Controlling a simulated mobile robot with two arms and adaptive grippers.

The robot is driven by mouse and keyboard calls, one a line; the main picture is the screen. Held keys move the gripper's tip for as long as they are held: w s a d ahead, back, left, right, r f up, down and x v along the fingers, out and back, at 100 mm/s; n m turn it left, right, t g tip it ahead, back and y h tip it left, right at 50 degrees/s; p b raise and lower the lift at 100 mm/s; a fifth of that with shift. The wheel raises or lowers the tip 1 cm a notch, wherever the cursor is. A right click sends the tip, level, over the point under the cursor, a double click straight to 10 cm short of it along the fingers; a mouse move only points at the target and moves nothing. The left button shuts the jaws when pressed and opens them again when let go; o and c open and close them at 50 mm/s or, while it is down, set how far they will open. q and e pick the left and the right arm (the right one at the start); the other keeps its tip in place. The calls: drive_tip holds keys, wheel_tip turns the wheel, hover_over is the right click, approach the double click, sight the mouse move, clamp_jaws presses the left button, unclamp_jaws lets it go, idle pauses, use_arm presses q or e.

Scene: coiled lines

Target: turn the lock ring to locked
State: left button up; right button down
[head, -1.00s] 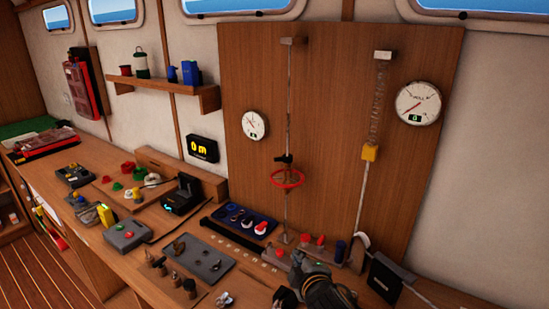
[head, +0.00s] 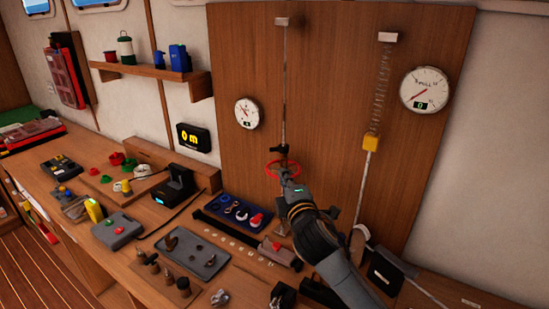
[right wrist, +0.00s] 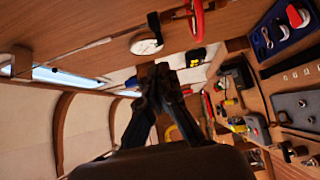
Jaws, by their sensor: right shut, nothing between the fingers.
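A red ring (head: 268,171) sits around the vertical line in front of the wood panel, below a small dark fitting (head: 281,149); I take it for the lock ring, but cannot read any lock mark. My right gripper (head: 287,181) is at the ring's lower edge, shut and empty, and covers part of it. I cannot tell whether it touches. My left gripper does not show.
A blue tray (head: 222,217) of shackles and a grey tray (head: 203,268) lie on the bench below. Two dials (head: 247,113), (head: 425,89) hang on the panel. A spring line with a yellow block (head: 370,144) runs right of my arm. The panel between the lines is bare.

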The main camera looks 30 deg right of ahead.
sight(273, 151)
drive_tip(key=b+x, duration=0.3)
drive_tip(key=x, duration=0.7)
drive_tip(key=shift+w+f+b, duration=0.1)
drive_tip(key=shift+f+b, duration=0.05)
drive_tip(key=shift+b, duration=0.15)
drive_tip(key=shift+w+d, duration=0.15)
drive_tip(key=shift+w, duration=0.5)
drive_tip(key=shift+b, duration=0.35)
